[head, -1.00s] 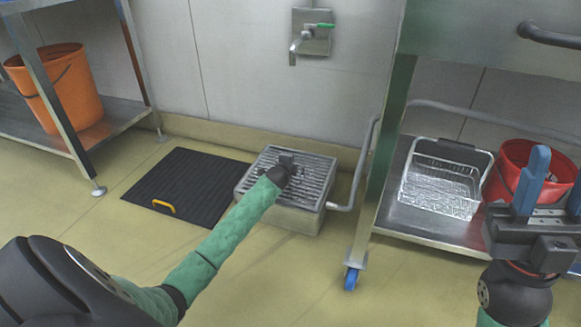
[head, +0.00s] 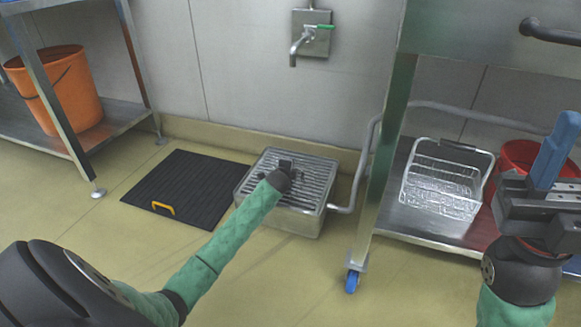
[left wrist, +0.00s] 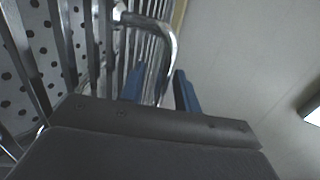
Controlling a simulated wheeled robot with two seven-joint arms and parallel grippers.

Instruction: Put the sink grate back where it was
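The sink grate (head: 310,176), a set of parallel metal bars, lies over the top of the low steel floor sink (head: 285,218) and looks seated in the head view. My left gripper (head: 284,166) is over the middle of the grate, pointing down. In the left wrist view its blue fingers (left wrist: 161,92) stand apart with the grate's curved metal handle (left wrist: 165,42) between them. Contact with the handle cannot be made out. My right gripper (head: 575,160) is at the right edge with one blue finger showing, apparently open and empty; its other finger is outside the picture.
A black mat (head: 190,188) with a yellow handle lies left of the sink. A tap (head: 303,45) is on the wall above. A wheeled steel table with a wire basket (head: 445,180) and red bucket (head: 515,158) stands right. An orange bucket (head: 58,90) sits on the left shelf.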

